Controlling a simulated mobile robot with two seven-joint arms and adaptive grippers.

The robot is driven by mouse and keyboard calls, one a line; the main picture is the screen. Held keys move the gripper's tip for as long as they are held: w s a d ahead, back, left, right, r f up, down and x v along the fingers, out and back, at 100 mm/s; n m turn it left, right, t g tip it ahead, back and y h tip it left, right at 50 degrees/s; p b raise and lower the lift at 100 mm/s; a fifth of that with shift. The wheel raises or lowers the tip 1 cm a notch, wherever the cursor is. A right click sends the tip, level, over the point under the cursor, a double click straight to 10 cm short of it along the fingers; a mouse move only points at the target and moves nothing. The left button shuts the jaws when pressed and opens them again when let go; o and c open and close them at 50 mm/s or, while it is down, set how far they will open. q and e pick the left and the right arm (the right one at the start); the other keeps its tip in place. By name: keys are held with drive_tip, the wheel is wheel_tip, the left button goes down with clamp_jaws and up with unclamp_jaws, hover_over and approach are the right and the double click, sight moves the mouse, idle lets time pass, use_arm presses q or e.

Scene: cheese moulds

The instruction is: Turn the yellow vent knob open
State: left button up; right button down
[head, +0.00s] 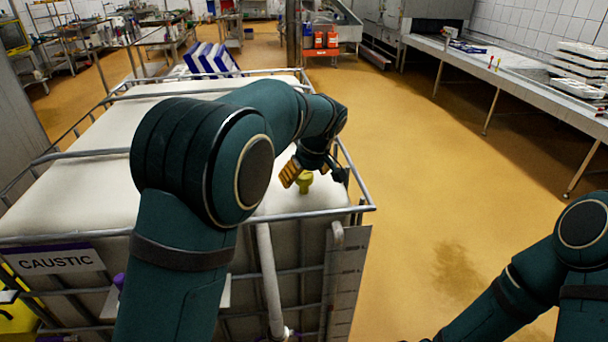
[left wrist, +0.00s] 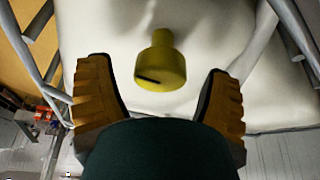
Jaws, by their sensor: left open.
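The yellow vent knob (head: 304,181) stands on the top of the white caustic tank (head: 120,120), near its right front corner. In the left wrist view the knob (left wrist: 160,68) has a round yellow body with a dark slot or mark and a narrower yellow part beyond it. My left gripper (head: 308,178) is at the knob. In the left wrist view its two orange ribbed fingers (left wrist: 160,95) are spread, one on each side of the knob, with clear gaps and no visible contact. My right arm shows at the lower right, but its gripper is not visible.
A grey metal cage rail (head: 200,225) runs around the tank top, close to my left arm. Blue and white boxes (head: 210,58) lie at the tank's far end. A "CAUSTIC" sign (head: 60,262) hangs in front. Open yellow floor (head: 430,170) lies right of the tank, before a long metal counter (head: 500,75).

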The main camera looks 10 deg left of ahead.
use_arm(q)
drive_tip(key=v, duration=1.2)
drive_tip(key=shift+f, duration=0.15)
